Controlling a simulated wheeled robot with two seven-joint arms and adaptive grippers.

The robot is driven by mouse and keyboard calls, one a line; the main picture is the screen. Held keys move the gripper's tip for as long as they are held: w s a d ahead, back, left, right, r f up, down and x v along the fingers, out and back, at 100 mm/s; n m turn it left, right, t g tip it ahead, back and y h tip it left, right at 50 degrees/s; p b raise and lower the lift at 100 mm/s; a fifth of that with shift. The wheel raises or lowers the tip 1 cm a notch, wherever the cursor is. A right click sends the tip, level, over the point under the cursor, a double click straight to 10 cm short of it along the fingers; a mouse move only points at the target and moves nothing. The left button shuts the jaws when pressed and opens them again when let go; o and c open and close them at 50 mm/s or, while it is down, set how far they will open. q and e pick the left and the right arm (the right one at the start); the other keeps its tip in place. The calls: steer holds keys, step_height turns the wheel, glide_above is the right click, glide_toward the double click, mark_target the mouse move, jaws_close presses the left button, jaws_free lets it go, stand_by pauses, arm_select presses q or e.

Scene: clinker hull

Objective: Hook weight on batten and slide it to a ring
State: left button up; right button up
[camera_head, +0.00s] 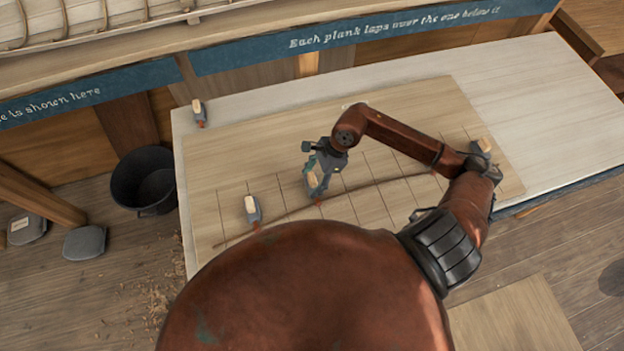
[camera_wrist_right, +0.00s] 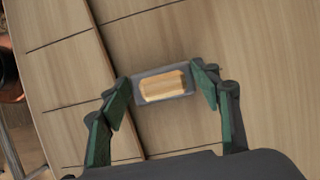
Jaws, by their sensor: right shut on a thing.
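My right gripper (camera_head: 314,164) is shut on a grey weight with a pale wooden top (camera_head: 313,181), over the middle of the board. In the wrist view this held weight (camera_wrist_right: 163,86) sits between the two green-padded fingers, beside the batten (camera_wrist_right: 108,68). In the head view the thin curved batten (camera_head: 285,215) crosses the lined board. I cannot tell whether the held weight's hook is on it. A second weight (camera_head: 252,209) stands at the batten on the left. Others stand at the back left (camera_head: 199,113) and at the right (camera_head: 484,147), partly behind my arm. No ring is clearly visible. My left gripper is not in view.
The board (camera_head: 235,155) with thin cross lines lies on a pale bench (camera_head: 540,100). The bench's right part is clear. A black bucket (camera_head: 145,180) stands on the floor at left. My right arm covers part of the board.

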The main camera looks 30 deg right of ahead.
steer(key=o, duration=1.7)
steer(key=shift+c, duration=0.2)
steer(key=o, duration=0.4)
steer(key=shift+c, duration=0.2)
steer(key=shift+d, duration=0.1)
steer(key=v, duration=1.2)
step_height(320, 180, up, 7)
steer(key=p, duration=0.2)
